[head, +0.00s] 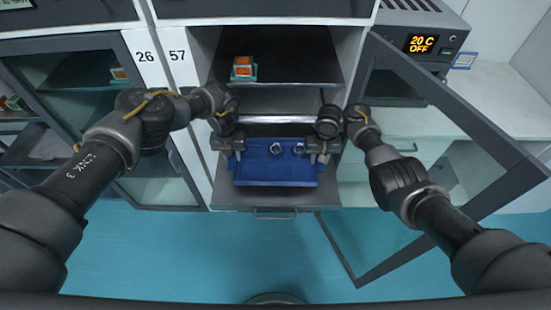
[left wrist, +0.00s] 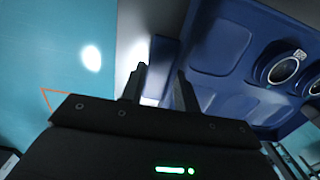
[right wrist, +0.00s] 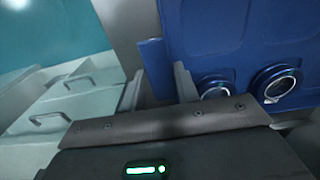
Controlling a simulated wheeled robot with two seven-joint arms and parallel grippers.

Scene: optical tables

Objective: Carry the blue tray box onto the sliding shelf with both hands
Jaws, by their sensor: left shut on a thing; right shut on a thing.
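The blue tray box (head: 262,172) is at the mouth of the open cabinet, over the sliding shelf (head: 235,198). I cannot tell whether it touches the shelf. Two round metal-rimmed pieces (head: 299,148) sit in it. My left gripper (head: 232,155) is shut on the tray's left edge, and my right gripper (head: 319,155) is shut on its right edge. The left wrist view shows the fingers at the tray's rim (left wrist: 220,50). The right wrist view shows the fingers on a blue tab beside the tray (right wrist: 210,40).
An upper shelf (head: 290,72) holds a small orange and teal box (head: 243,69). A glass door (head: 440,150) stands open at the right. A grey unit with a lit display (head: 421,43) is at upper right. Closed glass cabinets (head: 80,80) stand at left. The teal floor (head: 180,250) in front is clear.

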